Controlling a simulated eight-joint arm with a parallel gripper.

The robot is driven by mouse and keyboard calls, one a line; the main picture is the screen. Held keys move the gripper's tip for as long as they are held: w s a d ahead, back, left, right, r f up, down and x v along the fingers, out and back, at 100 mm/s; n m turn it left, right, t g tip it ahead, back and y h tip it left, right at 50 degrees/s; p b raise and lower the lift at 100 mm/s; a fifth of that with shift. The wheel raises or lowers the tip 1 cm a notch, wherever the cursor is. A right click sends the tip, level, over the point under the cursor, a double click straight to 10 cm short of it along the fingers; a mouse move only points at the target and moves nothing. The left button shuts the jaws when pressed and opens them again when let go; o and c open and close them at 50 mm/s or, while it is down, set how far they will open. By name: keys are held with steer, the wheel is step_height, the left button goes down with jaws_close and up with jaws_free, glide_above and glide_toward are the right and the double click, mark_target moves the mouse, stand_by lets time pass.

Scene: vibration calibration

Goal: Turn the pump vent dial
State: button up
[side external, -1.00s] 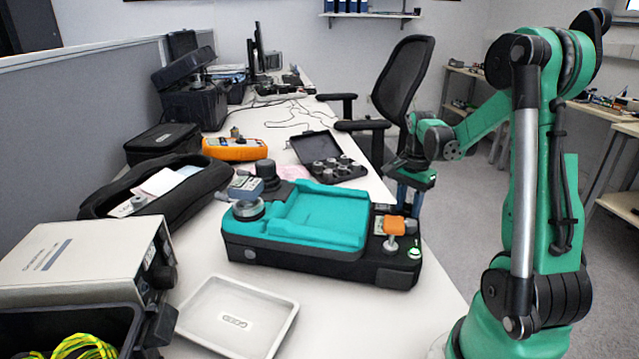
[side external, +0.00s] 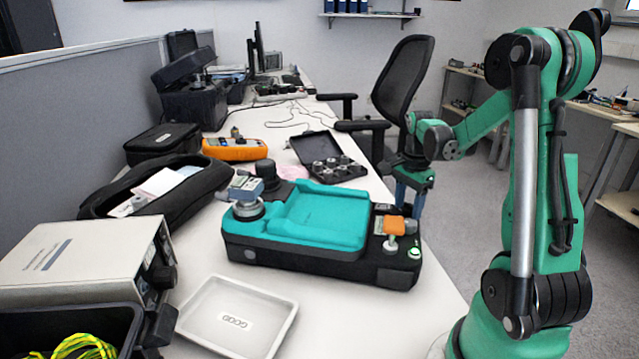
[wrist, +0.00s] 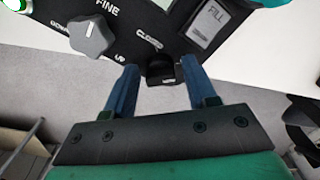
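The pump (side external: 300,262) is a black case with a teal top on the bench. In the wrist view its panel shows a black dial (wrist: 161,72) at the near edge under the word CLOSED. A grey FINE knob (wrist: 91,36) is to its left and a FILL switch (wrist: 208,24) to its right. My gripper (wrist: 157,68) is open, with one blue finger on each side of the black dial and gaps between. I cannot tell the height of the fingertips against the dial. In the side view my gripper (side external: 411,190) is beside the pump's right end, and the black dial cannot be made out.
A white tray (side external: 285,325) lies in front, and an open case of parts (side external: 335,172) lies behind. An office chair (side external: 404,85) is behind my gripper, off the bench.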

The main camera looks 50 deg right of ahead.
mark_target(408, 204)
steer(key=shift+o, duration=0.3)
steer(key=shift+r, duration=2.8)
steer(key=w+a+n+t, duration=0.1)
steer(key=a+n, duration=0.2)
steer(key=a, duration=0.1)
steer(key=w+a+r+n+t+h, duration=0.1)
steer(key=w+a+n, duration=0.1)
steer(key=a+n, duration=0.2)
steer(key=w+a+r+n, duration=0.1)
steer(key=w+a+n, duration=0.1)
steer(key=a+n, duration=0.1)
steer(key=shift+a+r+t, duration=0.2)
steer(key=shift+a+t, duration=0.2)
steer(key=shift+a, duration=0.3)
steer(key=a+n+t+y, duration=0.1)
steer(key=a+n+t, duration=0.3)
steer(key=a+n, duration=0.8)
steer(key=shift+s+a+f+n, duration=0.2)
steer(key=shift+a+n, duration=0.1)
steer(key=shift+a, duration=0.25)
